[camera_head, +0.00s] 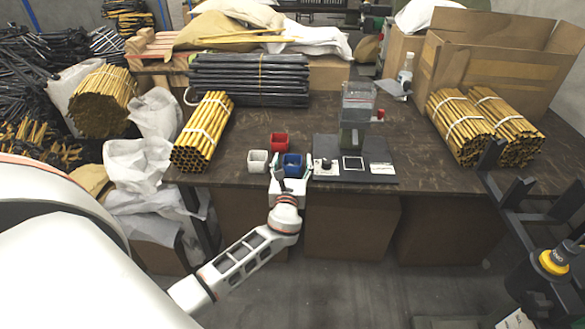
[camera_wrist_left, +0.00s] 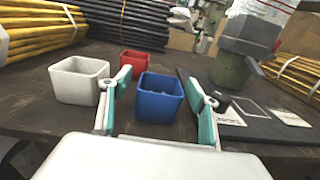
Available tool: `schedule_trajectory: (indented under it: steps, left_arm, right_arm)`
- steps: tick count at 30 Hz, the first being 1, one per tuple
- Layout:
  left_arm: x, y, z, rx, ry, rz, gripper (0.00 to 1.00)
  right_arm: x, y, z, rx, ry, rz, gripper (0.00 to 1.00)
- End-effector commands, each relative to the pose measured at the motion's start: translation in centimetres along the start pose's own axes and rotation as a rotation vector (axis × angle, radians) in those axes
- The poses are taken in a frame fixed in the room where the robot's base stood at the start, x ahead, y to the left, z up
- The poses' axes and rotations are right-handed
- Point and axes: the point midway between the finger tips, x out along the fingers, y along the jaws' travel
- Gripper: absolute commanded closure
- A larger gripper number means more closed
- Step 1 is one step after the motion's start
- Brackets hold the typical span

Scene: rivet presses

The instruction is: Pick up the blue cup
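The blue cup (camera_head: 292,161) stands upright on the dark table, just ahead of my left gripper (camera_head: 290,172). In the left wrist view the blue cup (camera_wrist_left: 159,98) sits between the two spread fingers of my left gripper (camera_wrist_left: 159,103). The fingers have teal pads and stand on either side of the cup; a gap shows at least on the left, and contact on the right cannot be told. My left gripper is open. My right gripper cannot be made out in either view.
A white cup (camera_head: 258,161) stands left of the blue cup, and a red cup (camera_head: 280,142) stands behind. A rivet press (camera_head: 355,118) on a dark base is close on the right. Bundles of yellow rods (camera_head: 203,132) and dark rods (camera_head: 250,80) lie on the table.

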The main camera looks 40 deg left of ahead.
Motion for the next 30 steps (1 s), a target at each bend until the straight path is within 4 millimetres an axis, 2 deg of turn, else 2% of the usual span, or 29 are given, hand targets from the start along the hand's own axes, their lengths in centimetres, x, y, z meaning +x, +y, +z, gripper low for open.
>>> schedule_trajectory:
  steps: [1, 4, 13, 17, 22, 27, 30]
  left_arm:
    - [0.0, 0.0, 0.0, 0.0, 0.0, 0.0, 0.52]
    - [0.0, 0.0, 0.0, 0.0, 0.0, 0.0, 0.77]
    - [-0.1, 0.0, 0.0, -0.001, 0.0, 0.0, 0.77]
    - [0.0, 0.0, 0.9, -0.003, -0.002, 0.0, 0.77]
    - [0.0, -0.1, 4.2, -0.007, -0.008, 0.0, 0.77]
    - [0.1, -0.1, 9.0, -0.01, -0.011, 0.0, 0.77]
    - [0.0, 0.0, 11.8, -0.008, -0.01, 0.0, 0.77]
  right_arm:
    - [0.0, 0.0, 0.0, 0.0, 0.0, 0.0, 0.6]
    - [0.0, 0.0, 0.1, 0.0, -0.001, 0.0, 0.6]
    - [0.1, -0.1, 0.4, 0.001, -0.006, -0.001, 0.6]
    - [0.0, 0.1, -0.1, 0.001, -0.001, 0.001, 0.6]
    - [-0.5, 0.5, -1.9, 0.007, 0.022, 0.004, 0.6]
    - [-1.3, 0.6, -3.9, 0.024, 0.041, 0.0, 0.6]
    - [-1.8, 0.2, -4.1, 0.035, 0.034, -0.011, 0.6]
